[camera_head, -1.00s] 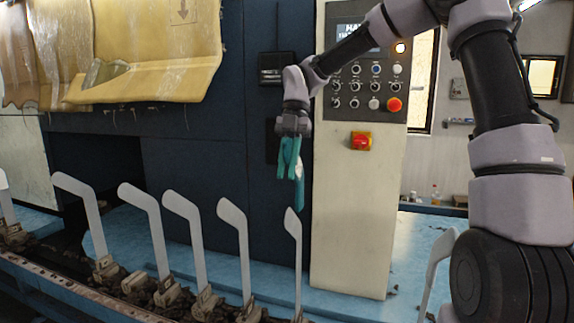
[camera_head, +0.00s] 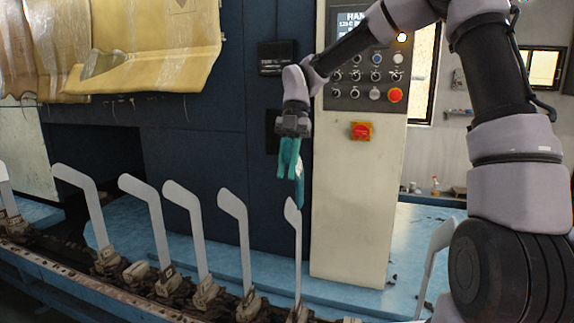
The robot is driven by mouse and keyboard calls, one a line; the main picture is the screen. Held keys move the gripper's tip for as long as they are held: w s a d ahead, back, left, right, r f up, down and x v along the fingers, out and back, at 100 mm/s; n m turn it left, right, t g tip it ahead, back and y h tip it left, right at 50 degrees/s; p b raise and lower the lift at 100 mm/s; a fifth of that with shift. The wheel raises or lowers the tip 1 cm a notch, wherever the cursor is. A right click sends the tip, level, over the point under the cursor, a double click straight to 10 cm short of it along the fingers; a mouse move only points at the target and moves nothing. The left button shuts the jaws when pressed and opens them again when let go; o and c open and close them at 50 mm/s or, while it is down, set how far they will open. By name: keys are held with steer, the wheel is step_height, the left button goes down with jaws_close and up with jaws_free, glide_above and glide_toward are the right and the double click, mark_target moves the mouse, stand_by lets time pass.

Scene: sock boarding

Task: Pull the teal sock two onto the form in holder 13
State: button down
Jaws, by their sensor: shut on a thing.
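My gripper (camera_head: 291,134) points down and is shut on the teal sock (camera_head: 290,160), which hangs below it. The sock's lower end hangs just above, or in front of, the top of a white foot-shaped form (camera_head: 298,245); I cannot tell whether they touch. That form stands upright in a dark holder (camera_head: 298,312) near the bottom edge and is seen nearly edge-on. No holder number can be read, so I cannot tell which one is 13. The fingertips are small and partly hidden by the sock.
Several more white forms stand in a row to the left, the nearest one (camera_head: 240,235) close by. Another form (camera_head: 432,262) stands to the right beside my arm. A control panel cabinet (camera_head: 350,215) rises behind the gripper. Yellow sheeting (camera_head: 150,65) hangs at upper left.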

steer(key=shift+f, duration=7.4)
steer(key=c, duration=0.7)
jaws_free()
steer(key=shift+c, duration=0.2)
steer(key=v, duration=1)
steer(key=shift+w+r, duration=0.25)
steer(key=shift+r, duration=0.05)
